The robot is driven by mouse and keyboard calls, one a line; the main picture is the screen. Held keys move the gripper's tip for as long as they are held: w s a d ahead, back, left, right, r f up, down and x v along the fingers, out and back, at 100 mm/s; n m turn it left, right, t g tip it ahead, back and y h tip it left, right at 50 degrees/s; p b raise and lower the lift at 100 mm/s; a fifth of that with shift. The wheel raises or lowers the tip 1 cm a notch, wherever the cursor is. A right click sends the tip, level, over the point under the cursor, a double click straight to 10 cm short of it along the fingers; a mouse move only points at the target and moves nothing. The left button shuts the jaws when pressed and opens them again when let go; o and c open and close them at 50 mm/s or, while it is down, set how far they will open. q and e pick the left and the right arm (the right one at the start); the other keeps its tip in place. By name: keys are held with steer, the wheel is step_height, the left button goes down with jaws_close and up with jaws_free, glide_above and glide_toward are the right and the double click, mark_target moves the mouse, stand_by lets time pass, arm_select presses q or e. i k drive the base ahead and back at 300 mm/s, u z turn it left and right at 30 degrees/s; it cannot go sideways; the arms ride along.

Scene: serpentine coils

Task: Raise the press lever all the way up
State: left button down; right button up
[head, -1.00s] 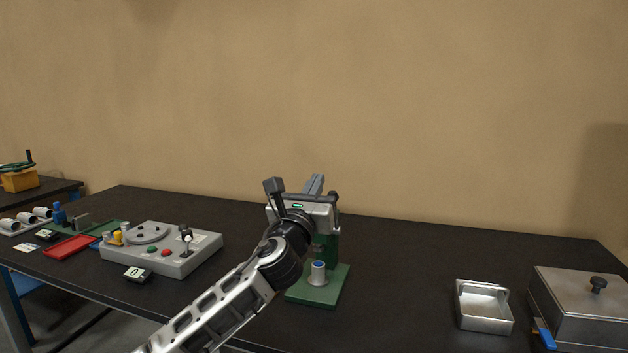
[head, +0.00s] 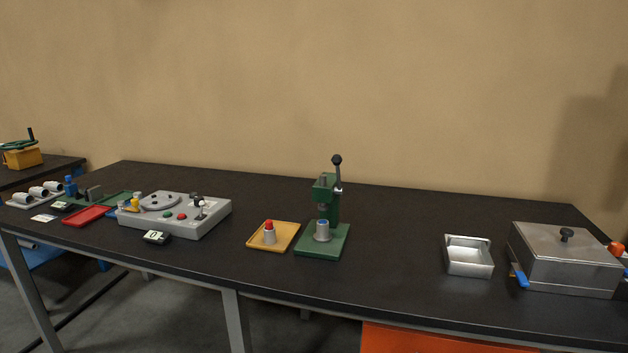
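The green press (head: 327,204) stands upright near the middle of the table. Its lever (head: 338,175), with a dark round knob at the top, points almost straight up from the press's right side. A grey cylinder with a blue top (head: 323,231) stands on the press's green base (head: 321,247), below the press head. Neither of my grippers is in view, and nothing touches the lever.
A yellow tray (head: 284,234) with a red-topped grey cone (head: 269,233) is left of the press. A grey control box (head: 182,220) and red tray (head: 87,217) are farther left. A metal tray (head: 468,256) and lidded metal box (head: 560,262) are at right.

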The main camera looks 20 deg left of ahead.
mark_target(336, 160)
steer(key=u, duration=1.25)
steer(key=i, duration=1.05)
steer(key=z, duration=0.7)
steer(key=i, duration=0.35)
steer(key=z, duration=0.3)
